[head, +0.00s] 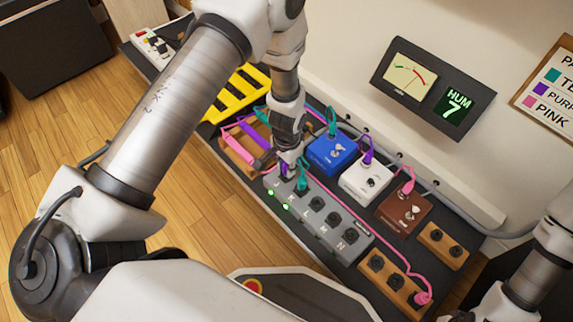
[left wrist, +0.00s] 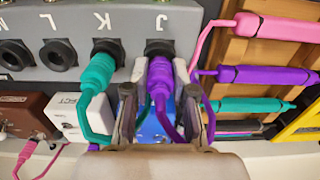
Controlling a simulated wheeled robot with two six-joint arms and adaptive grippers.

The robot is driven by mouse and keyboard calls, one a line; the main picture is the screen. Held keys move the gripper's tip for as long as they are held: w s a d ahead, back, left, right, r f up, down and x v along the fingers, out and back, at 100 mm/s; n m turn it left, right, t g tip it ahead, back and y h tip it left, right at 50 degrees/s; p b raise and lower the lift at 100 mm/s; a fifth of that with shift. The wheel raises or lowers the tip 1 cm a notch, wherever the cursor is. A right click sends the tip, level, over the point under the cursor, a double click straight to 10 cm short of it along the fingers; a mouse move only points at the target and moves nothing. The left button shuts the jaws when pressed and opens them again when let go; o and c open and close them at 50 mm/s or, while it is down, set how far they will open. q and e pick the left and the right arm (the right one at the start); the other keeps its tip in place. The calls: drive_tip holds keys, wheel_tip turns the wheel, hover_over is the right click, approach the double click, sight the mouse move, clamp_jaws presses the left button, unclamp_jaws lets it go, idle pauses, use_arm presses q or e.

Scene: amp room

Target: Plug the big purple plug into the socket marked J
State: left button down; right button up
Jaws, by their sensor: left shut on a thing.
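My left gripper (head: 287,165) is shut on a purple plug (left wrist: 160,82), upright over the near-left end of the grey socket box (head: 340,228). In the left wrist view the plug's tip meets the socket marked J (left wrist: 160,48); the fingers sit on both sides of it and partly hide the contact. A teal plug (left wrist: 98,72) sits in the socket marked K beside it. Another purple plug (left wrist: 240,75) lies in the wooden rack (head: 234,152), between a pink and a teal plug. My right gripper is out of view.
Blue (head: 331,153), white (head: 366,180) and brown (head: 404,210) pedals stand behind the box with cables plugged in. Wooden socket blocks (head: 390,284) are at the right. A meter panel (head: 433,82) reads HUM 7. Two green lights (head: 285,207) glow on the box.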

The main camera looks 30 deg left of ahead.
use_arm(q)
drive_tip(key=c, duration=0.9)
unclamp_jaws()
drive_tip(key=shift+r, duration=0.1)
wheel_tip(320, 180, up, 11)
drive_tip(key=shift+r, duration=0.4)
